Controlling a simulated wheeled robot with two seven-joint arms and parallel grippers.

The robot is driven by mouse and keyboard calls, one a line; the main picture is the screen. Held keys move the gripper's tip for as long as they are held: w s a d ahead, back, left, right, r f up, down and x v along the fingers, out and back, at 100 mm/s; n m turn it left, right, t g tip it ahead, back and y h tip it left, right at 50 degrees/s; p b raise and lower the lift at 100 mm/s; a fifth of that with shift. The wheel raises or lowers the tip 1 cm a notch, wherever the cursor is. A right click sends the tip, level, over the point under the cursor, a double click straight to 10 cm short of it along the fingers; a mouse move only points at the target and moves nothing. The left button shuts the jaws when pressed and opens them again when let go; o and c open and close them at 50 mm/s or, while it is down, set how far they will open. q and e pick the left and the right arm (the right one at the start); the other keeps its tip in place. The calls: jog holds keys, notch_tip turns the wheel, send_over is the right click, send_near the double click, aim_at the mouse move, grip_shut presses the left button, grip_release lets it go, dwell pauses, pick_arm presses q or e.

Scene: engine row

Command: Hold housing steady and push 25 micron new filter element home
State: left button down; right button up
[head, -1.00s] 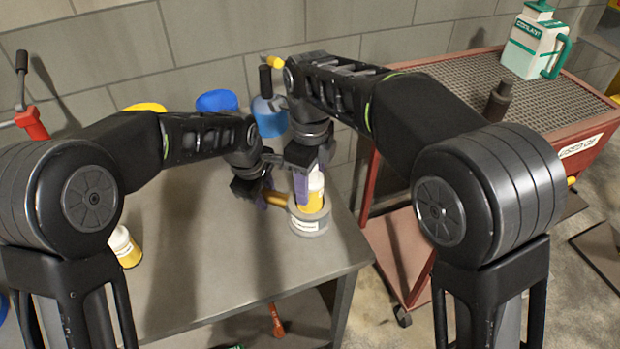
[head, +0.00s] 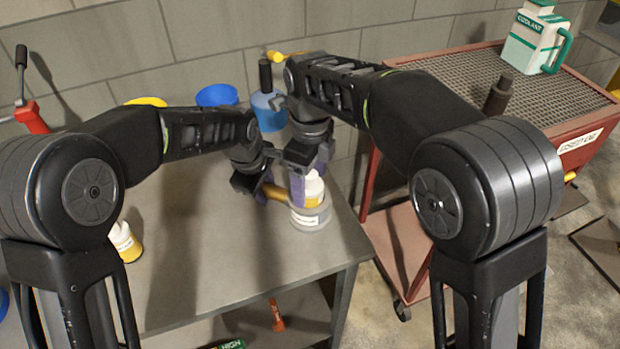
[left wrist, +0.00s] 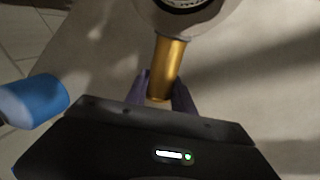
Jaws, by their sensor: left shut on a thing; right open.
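The grey housing (head: 311,219), with a white label, stands upright near the bench's right edge. Its brass handle (head: 275,192) points left, and my left gripper (head: 268,193) is shut on it. In the left wrist view the purple fingers (left wrist: 163,92) lie on both sides of the brass handle (left wrist: 168,66), with the housing (left wrist: 182,14) above. The white and yellow filter element (head: 315,187) stands in the housing's mouth, its upper part showing above the rim. My right gripper (head: 310,180) is open, pointing down with its fingers about the element's top; contact cannot be told.
Another white and yellow element (head: 125,242) stands at the bench's left. Blue containers (head: 217,96) (head: 268,112) stand at the back near the wall. A red used-oil cart (head: 585,138) with a coolant jug (head: 538,40) is to the right. The bench front (head: 225,270) is clear.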

jog(key=shift+s+d+f, duration=0.1)
jog(key=shift+f, duration=0.1)
jog(key=shift+r, duration=3.95)
jog(key=shift+c, duration=0.4)
